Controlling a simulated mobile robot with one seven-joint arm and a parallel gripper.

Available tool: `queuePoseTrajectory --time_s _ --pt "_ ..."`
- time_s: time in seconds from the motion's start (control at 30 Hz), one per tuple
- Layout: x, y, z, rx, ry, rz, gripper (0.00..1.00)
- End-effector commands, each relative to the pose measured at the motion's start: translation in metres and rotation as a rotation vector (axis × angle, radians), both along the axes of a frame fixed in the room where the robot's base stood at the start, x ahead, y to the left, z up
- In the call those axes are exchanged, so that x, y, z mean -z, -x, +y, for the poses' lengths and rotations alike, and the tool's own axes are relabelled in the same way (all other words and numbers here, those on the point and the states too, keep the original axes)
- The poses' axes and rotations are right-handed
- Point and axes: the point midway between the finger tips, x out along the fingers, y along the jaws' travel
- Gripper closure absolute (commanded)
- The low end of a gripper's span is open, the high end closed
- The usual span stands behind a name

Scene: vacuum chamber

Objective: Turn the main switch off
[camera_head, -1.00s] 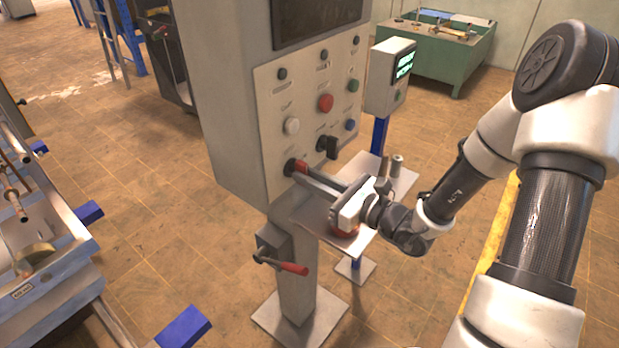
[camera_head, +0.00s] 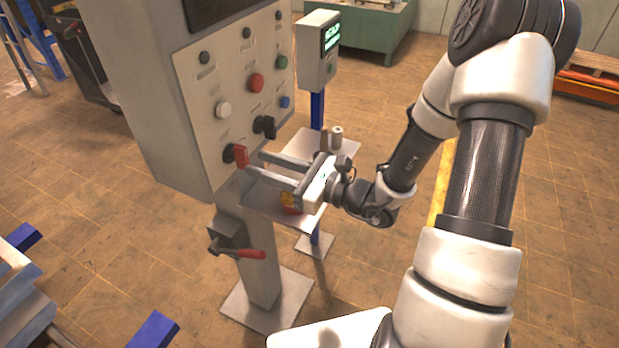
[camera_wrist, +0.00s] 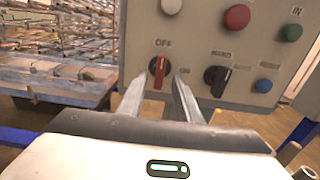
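The main switch is a red rotary knob (camera_head: 240,156) on a black base, low on the grey control panel. In the wrist view the red knob (camera_wrist: 159,73) stands upright beneath the "OFF" label, with a mark that looks like "ON" to its right. My gripper (camera_head: 255,162) is open, its two long fingers pointing at the panel. In the wrist view the fingers of my gripper (camera_wrist: 163,78) appear on either side of the knob. In the head view the fingertips sit just in front of the knob, with nothing visibly held.
A black rotary switch (camera_head: 265,127) is right of the red knob. A red-handled lever (camera_head: 240,253) is below. A small metal shelf (camera_head: 262,205) lies under my gripper.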

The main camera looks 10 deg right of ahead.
Motion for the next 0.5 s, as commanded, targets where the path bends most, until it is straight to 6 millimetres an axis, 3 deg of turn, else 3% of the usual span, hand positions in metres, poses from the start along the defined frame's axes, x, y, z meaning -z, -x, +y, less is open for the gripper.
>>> queuePoseTrajectory --time_s 0.2,0.5 --pt "0.001 0.034 -0.046 0.007 0.002 0.000 0.69" --pt "0.000 0.071 -0.093 0.004 0.001 -0.001 0.69"
